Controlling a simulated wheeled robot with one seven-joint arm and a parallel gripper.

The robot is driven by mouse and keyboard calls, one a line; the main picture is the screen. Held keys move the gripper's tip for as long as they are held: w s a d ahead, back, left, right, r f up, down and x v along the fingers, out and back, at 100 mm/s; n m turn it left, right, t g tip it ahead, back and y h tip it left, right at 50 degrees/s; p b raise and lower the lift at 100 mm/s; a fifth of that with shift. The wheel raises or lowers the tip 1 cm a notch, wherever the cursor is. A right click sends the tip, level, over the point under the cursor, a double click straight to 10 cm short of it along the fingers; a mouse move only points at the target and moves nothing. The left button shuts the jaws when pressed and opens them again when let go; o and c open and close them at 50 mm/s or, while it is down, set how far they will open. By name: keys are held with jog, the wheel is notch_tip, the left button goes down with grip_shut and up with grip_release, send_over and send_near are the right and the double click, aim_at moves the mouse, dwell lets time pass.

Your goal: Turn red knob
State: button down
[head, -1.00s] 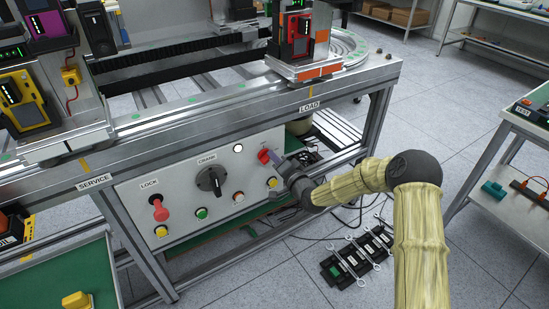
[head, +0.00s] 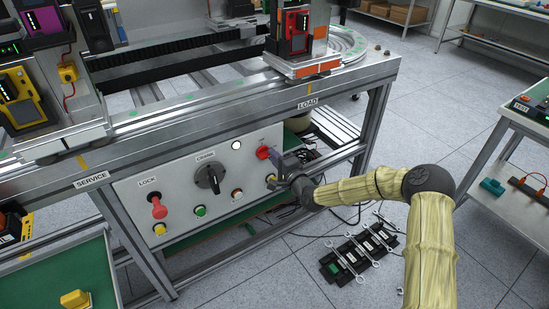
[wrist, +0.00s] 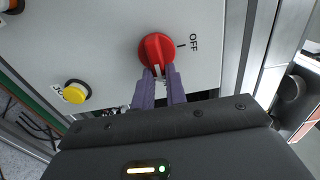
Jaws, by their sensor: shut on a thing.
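The red knob (head: 263,152) sits at the upper right of the white control panel in the head view. In the wrist view the round red knob (wrist: 156,49) has a pale mark on its lower part, facing my fingers. An OFF label (wrist: 193,43) with a black tick is printed to its right. My gripper (wrist: 158,74) is shut on the knob's lower part, one purple finger on each side. In the head view my gripper (head: 275,159) reaches the knob from the right and hides the panel beside it.
The panel also carries a black crank knob (head: 209,179), a red lock knob (head: 157,208) and several push buttons. A yellow button (wrist: 76,92) is left of my fingers. A metal frame leg (head: 374,125) stands right of the panel. Wrenches (head: 362,249) lie below.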

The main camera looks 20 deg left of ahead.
jog(key=c, duration=1.4)
grip_release()
jog(key=shift+c, duration=0.2)
jog(key=p+v, duration=0.2)
jog(key=v, duration=1.5)
jog(key=shift+s+d, duration=0.2)
jog(key=shift+f, duration=0.1)
